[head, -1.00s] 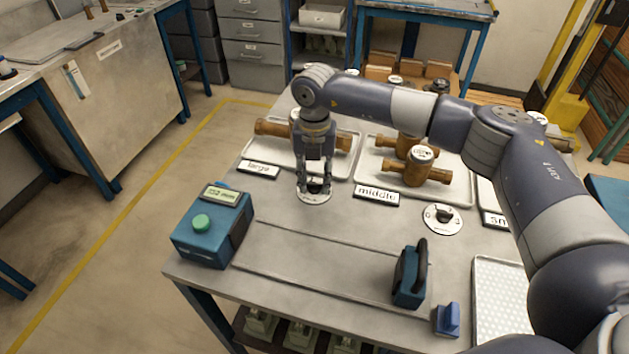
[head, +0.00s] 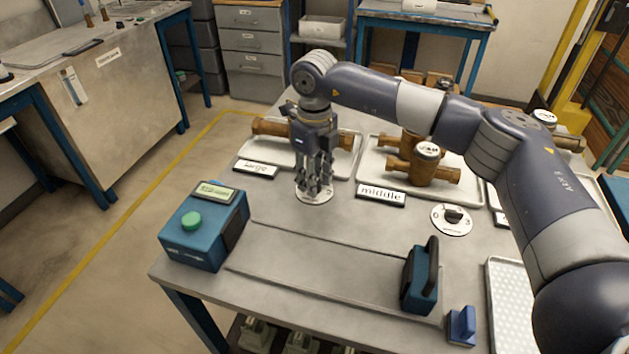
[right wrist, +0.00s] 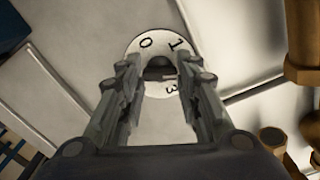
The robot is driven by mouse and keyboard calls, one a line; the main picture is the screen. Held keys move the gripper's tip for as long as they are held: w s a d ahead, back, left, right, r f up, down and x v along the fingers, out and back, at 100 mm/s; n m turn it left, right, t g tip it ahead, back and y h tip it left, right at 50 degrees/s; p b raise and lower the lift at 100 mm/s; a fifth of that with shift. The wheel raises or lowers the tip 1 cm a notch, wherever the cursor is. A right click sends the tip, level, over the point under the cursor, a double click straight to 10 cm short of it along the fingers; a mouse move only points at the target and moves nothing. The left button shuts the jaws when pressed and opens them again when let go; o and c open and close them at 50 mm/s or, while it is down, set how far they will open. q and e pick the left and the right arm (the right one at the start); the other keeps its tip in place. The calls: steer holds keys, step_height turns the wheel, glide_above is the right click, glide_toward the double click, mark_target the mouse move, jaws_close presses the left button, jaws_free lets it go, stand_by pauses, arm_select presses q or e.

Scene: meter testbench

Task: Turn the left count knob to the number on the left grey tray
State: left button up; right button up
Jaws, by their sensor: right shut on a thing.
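The left count knob sits on a round white dial (head: 303,198) at the front of the left grey tray (head: 345,170). My right gripper (head: 314,189) points down over this dial with its fingers close together. In the right wrist view the dark knob (right wrist: 159,70) is between the fingertips of my right gripper (right wrist: 158,74), which is shut on it. The dial there shows 0, 1 and 3; the rest is hidden. A brass meter body (head: 272,128) lies on the left tray, partly behind my arm. My left gripper is out of view.
A second dial (head: 452,219) stands to the right, by the "middle" label (head: 381,195) and the middle tray (head: 374,160) with brass meters. A teal box with a green button (head: 203,230) is front left. A teal handled block (head: 421,276) stands front right.

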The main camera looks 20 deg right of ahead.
steer(key=n+b, duration=0.1)
steer(key=n, duration=0.4)
steer(key=shift+f+n+b, duration=0.1)
steer(key=shift+n+b, duration=0.2)
steer(key=shift+b, duration=0.1)
steer(key=n+b, duration=0.1)
steer(key=n, duration=0.3)
steer(key=shift+n, duration=0.3)
steer(key=o, duration=1)
steer(key=shift+o, duration=0.2)
